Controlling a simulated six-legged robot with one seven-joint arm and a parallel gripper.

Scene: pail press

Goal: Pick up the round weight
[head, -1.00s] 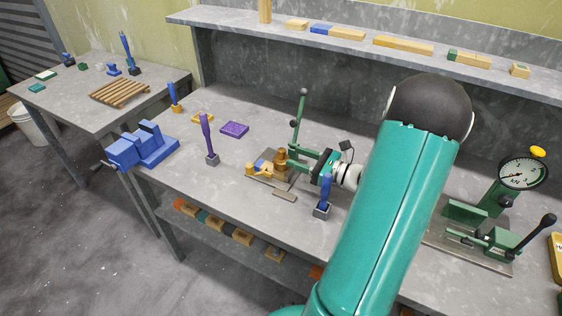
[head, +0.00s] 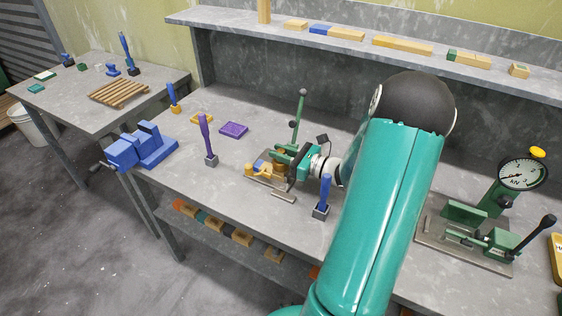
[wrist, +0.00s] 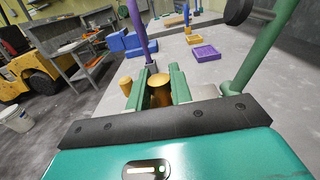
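The round weight is a brass-coloured cylinder (head: 278,168) on the small press plate on the bench. In the wrist view the weight (wrist: 160,92) shows between my two green fingers. My gripper (head: 285,155) is open and partly hides the weight in the head view. In the wrist view the fingers (wrist: 160,83) stand one on each side of it; I cannot tell whether either one touches it.
A green lever (head: 297,120) with a ball end rises just behind my gripper. A blue-handled tool (head: 324,194) stands to the right and a purple-handled one (head: 207,137) to the left. A gauge press (head: 495,200) stands at far right; a blue vise (head: 142,147) at left.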

